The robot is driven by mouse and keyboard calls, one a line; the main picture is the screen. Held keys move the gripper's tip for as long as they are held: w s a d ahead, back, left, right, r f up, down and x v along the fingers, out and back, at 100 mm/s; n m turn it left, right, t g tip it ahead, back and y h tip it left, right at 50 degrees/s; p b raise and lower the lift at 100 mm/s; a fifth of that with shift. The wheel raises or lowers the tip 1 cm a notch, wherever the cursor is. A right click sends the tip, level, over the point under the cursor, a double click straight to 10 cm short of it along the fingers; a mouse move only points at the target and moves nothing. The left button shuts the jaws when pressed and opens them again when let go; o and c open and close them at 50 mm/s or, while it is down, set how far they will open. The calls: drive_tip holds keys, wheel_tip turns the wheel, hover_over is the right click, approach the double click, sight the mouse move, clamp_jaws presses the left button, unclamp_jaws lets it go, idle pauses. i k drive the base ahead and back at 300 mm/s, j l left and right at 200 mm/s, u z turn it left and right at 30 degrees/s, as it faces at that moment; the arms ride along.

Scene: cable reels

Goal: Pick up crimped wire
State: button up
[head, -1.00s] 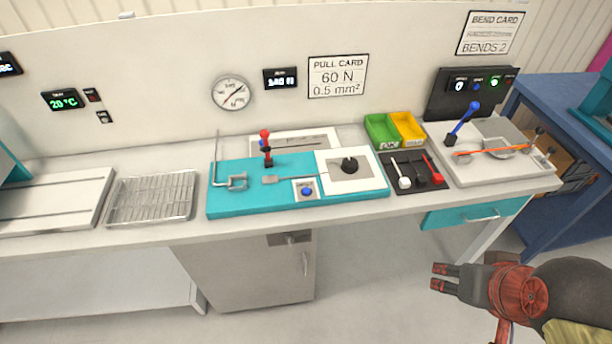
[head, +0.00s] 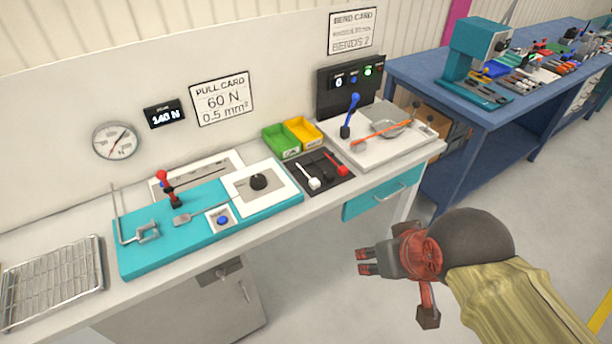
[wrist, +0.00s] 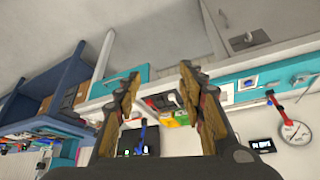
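I cannot make out for sure which thing is the crimped wire. A thin grey wire with a flat end (head: 205,213) lies across the teal pull tester (head: 140,262), towards a black knob (head: 258,181). An orange strip (head: 385,132) lies across the bend tester (head: 415,146) at the bench's right end. My gripper (head: 366,261) is in the air in front of the bench, right of the pull tester and apart from everything. In the wrist view my gripper (wrist: 158,82) has its fingers spread with nothing between them; the bench shows upside down beyond.
Green (head: 281,139) and yellow (head: 304,132) bins stand behind a black mat (head: 330,182) with small tools. A wire rack (head: 50,285) is at the left. A blue bench (head: 470,115) bearing a teal press (head: 472,62) stands at right. The floor before the benches is clear.

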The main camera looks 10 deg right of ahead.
sight(328, 177)
drive_tip(key=i+z, duration=0.35)
drive_tip(key=i, duration=0.7)
